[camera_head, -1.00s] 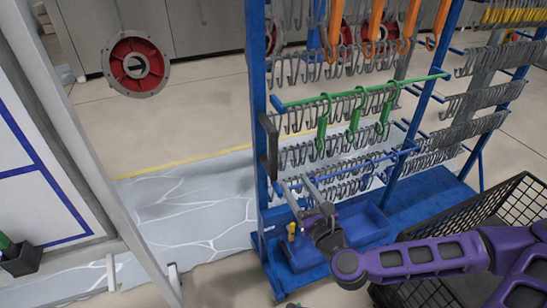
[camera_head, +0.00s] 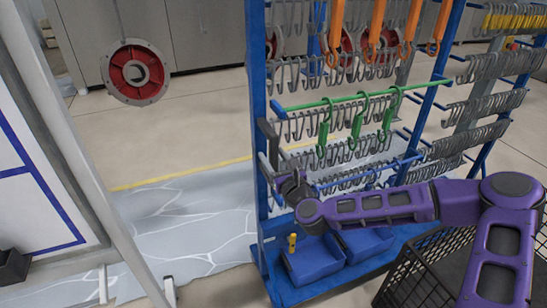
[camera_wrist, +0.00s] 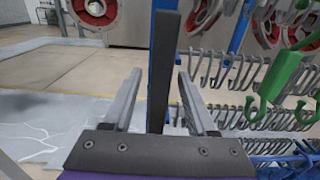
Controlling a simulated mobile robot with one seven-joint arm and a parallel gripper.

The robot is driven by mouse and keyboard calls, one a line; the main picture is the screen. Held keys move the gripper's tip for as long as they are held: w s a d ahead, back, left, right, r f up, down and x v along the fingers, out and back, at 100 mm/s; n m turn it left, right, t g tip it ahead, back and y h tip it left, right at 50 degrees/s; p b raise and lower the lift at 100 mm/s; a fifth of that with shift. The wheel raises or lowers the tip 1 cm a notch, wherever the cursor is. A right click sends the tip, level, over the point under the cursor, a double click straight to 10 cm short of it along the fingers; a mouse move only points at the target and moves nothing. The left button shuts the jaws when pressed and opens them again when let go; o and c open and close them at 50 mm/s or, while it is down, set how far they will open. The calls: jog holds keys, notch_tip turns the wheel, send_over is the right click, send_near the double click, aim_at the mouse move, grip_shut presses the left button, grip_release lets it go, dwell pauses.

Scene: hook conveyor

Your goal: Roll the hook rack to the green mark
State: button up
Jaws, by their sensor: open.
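The hook rack is a blue frame (camera_head: 257,75) with rows of grey, orange and green hooks, standing on a blue base. A dark upright handle (camera_head: 267,136) is fixed to its left post. My gripper (camera_head: 269,160) is open at the lower part of this handle. In the wrist view the dark handle (camera_wrist: 163,65) stands between the two open fingers of my gripper (camera_wrist: 157,95), with a gap visible on each side. I see no green mark on the floor in these views.
Blue bins (camera_head: 312,259) sit on the rack base. A black wire basket (camera_head: 405,275) stands at the lower right. A white board frame (camera_head: 75,150) is at the left. A red flanged disc (camera_head: 136,70) hangs behind. Grey floor (camera_head: 190,220) left of the rack is clear.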

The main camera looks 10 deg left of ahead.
grip_shut()
dwell(0.3)
dwell(1.2)
